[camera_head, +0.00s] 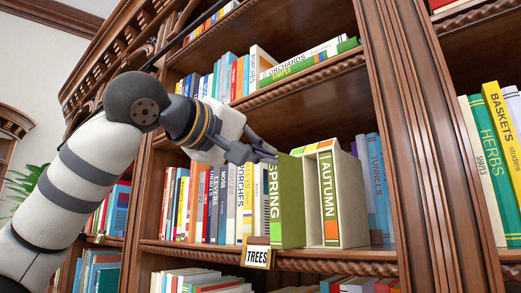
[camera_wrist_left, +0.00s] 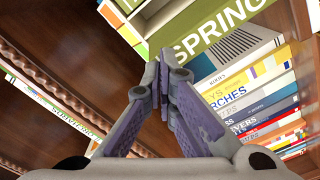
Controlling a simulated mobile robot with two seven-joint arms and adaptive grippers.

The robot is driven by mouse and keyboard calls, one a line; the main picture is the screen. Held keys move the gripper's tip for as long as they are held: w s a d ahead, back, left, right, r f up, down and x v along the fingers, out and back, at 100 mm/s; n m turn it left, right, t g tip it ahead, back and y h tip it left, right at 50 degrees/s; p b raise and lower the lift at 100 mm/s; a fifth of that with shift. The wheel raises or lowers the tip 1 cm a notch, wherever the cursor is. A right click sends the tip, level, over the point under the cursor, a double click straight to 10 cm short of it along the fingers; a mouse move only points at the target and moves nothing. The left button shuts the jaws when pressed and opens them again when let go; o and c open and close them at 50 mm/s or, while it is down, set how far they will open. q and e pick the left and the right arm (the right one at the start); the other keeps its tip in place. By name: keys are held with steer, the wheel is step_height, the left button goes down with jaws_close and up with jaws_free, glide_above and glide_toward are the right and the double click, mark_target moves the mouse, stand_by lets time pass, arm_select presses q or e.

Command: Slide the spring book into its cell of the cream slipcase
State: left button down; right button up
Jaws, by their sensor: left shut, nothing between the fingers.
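The green spring book (camera_head: 291,205) stands upright on the middle shelf, its white-lettered spine facing out. It sits at the left side of the cream slipcase (camera_head: 353,205) and projects forward of it. How deep it is in a cell cannot be told. The autumn book (camera_head: 328,200) stands in the slipcase to its right. My left gripper (camera_head: 268,156) is shut and empty at the spring book's top left. In the left wrist view the shut fingertips (camera_wrist_left: 160,82) are close to the spring book's spine (camera_wrist_left: 212,35); contact is unclear. My right gripper is not visible.
Upright books (camera_head: 215,205) fill the shelf left of the spring book. Blue books (camera_head: 375,185) stand right of the slipcase. The shelf above and a carved wooden upright (camera_head: 405,150) bound the space.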

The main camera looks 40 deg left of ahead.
mark_target(278, 158)
arm_select(q)
steer(key=shift+w+d+p, duration=0.15)
steer(key=shift+w, duration=1.65)
steer(key=shift+w+d+p, duration=0.1)
steer(key=shift+w+p, duration=0.05)
steer(key=shift+w, duration=1.6)
steer(key=shift+s, duration=0.1)
steer(key=shift+s+a+f+b, duration=0.1)
steer(key=shift+s+b, duration=0.25)
steer(key=shift+s, duration=0.85)
steer(key=s+a, duration=0.1)
steer(key=s, duration=1.1)
steer(key=shift+s, duration=0.1)
